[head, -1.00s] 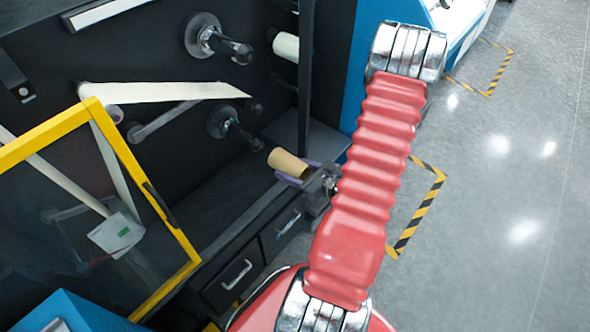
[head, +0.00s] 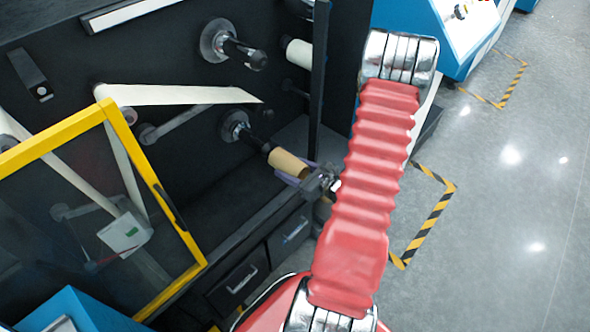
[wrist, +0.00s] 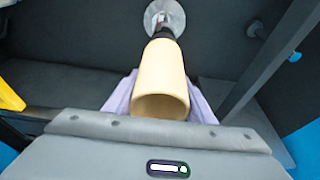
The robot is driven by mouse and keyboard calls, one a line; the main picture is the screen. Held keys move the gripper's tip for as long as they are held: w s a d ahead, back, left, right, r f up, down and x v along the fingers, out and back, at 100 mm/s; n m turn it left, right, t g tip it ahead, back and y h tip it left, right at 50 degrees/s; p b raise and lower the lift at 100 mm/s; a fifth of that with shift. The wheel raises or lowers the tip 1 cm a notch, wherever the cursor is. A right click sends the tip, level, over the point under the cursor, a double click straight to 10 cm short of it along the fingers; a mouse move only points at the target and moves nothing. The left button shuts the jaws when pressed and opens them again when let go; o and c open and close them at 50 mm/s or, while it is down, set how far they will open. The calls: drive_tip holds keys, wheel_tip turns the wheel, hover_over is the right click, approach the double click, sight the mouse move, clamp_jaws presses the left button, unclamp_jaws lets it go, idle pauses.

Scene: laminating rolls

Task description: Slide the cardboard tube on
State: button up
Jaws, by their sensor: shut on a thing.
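The tan cardboard tube (head: 288,162) is held between the pale purple fingers of my gripper (head: 294,169), which is shut on it. In the wrist view the tube (wrist: 160,80) points away from me, its open near end facing the camera. The lower spindle (head: 238,127), a grey flange with a dark shaft, stands out from the black machine wall. Its shaft lines up with the tube and meets the tube's far end in both views. I cannot tell how far, if at all, the shaft is inside. The spindle's flange (wrist: 165,15) shows beyond the tube.
An upper spindle (head: 230,45) and a white roll (head: 298,52) are on the wall above. A dark upright post (head: 318,90) stands close to the right. A yellow-framed guard (head: 150,185) is at left. Drawers (head: 240,278) are below.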

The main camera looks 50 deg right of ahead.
sight(285, 156)
drive_tip(key=shift+w+a, duration=0.15)
drive_tip(key=shift+w, duration=3.9)
drive_tip(key=shift+w+a, duration=0.1)
drive_tip(key=shift+w, duration=3.9)
drive_tip(key=o, duration=1.1)
drive_tip(key=shift+o, duration=0.2)
drive_tip(key=shift+s, duration=0.1)
drive_tip(key=v, duration=1.3)
drive_tip(key=shift+s+r, duration=0.1)
drive_tip(key=shift+s, duration=0.15)
